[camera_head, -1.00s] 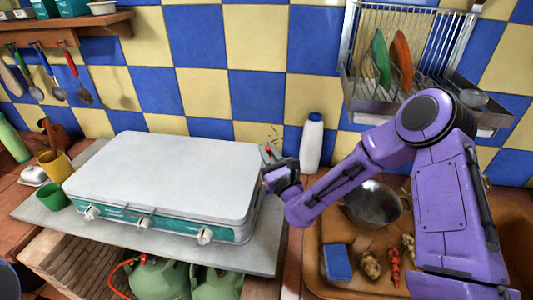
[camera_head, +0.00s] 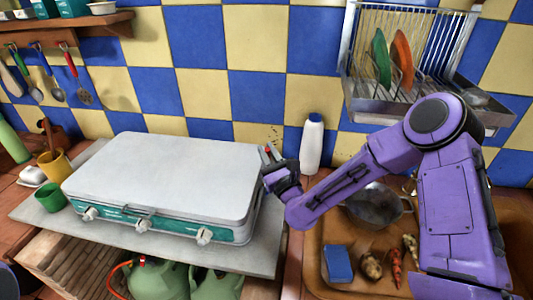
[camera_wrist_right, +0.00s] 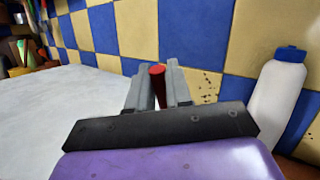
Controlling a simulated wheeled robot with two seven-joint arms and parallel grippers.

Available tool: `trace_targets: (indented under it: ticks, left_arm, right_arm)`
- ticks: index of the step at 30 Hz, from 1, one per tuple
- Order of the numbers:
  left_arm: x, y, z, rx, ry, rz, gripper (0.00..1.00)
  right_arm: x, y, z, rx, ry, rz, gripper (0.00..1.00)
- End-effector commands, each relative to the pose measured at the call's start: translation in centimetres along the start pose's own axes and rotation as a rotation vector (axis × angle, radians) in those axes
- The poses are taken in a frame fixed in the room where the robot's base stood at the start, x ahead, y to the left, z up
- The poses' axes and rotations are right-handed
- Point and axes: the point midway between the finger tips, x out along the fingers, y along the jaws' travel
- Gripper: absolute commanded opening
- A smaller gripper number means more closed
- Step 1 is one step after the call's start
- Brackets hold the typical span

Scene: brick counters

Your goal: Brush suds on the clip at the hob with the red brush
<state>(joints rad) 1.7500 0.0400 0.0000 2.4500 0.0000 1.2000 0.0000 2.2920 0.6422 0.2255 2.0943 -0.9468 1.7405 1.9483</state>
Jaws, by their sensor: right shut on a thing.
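The hob (camera_head: 165,175) is a camping stove with a closed white lid and a teal front with several knobs, on a grey slab. My right gripper (camera_head: 268,154) is at the hob's right rear side, near the tiled wall. It is shut on a red handle, taken as the red brush (camera_wrist_right: 157,74), which shows end-on between the fingers in the right wrist view. The brush's bristles are hidden. I cannot make out the clip or any suds for sure. My left gripper is not in view.
A white bottle with a blue cap (camera_head: 312,144) stands just right of my right gripper. Green gas bottles (camera_head: 160,279) with an orange hose (camera_head: 119,276) sit below the slab. A sink with a pot (camera_head: 374,208) and a blue sponge (camera_head: 338,263) lies to the right.

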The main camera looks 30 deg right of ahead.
Motion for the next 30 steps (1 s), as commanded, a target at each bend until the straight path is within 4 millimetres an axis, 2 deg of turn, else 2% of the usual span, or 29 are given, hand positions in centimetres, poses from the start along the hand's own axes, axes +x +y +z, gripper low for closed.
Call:
trace_targets:
  ticks: [16, 30]
  left_arm:
    - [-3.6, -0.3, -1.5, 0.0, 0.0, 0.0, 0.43]
    - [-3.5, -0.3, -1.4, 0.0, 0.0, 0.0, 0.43]
  right_arm:
    - [1.2, -0.9, 4.8, 0.0, -0.001, -0.001, 0.0]
    - [1.2, -0.8, 4.8, 0.0, 0.0, 0.0, 0.0]
